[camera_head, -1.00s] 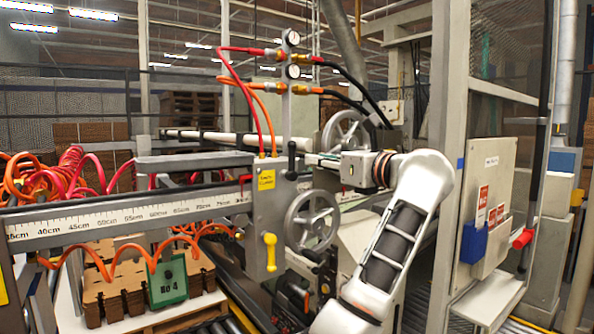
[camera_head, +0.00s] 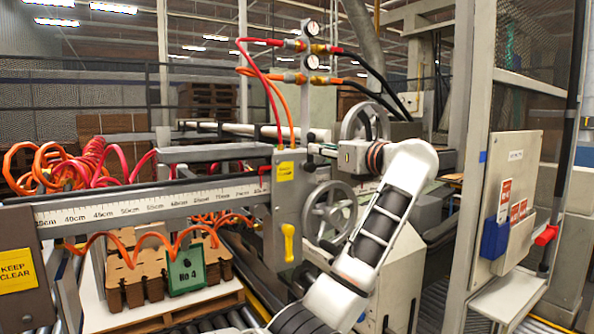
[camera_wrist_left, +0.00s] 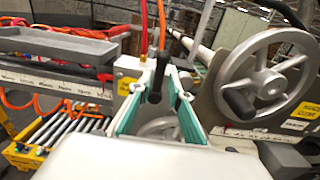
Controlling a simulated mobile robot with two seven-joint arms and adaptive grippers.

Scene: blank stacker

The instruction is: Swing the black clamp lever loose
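The black clamp lever (camera_head: 310,152) stands roughly upright on the grey clamp carriage (camera_head: 287,215), beside the yellow tag. It also shows in the left wrist view (camera_wrist_left: 154,92), between the two teal-padded fingers. My left gripper (camera_head: 322,151) reaches in from the right of the lever, its fingertips at the lever. In the left wrist view the fingers (camera_wrist_left: 156,90) stand apart on either side of the lever, with a gap visible. Firm contact is not visible. The lever's lower end is partly hidden. My right gripper is not in view.
Two spoked handwheels (camera_head: 328,210) (camera_head: 365,122) stand close to my left gripper. Red and orange hoses (camera_head: 268,85) rise to gauges above the carriage. The ruler beam (camera_head: 150,200) runs left.

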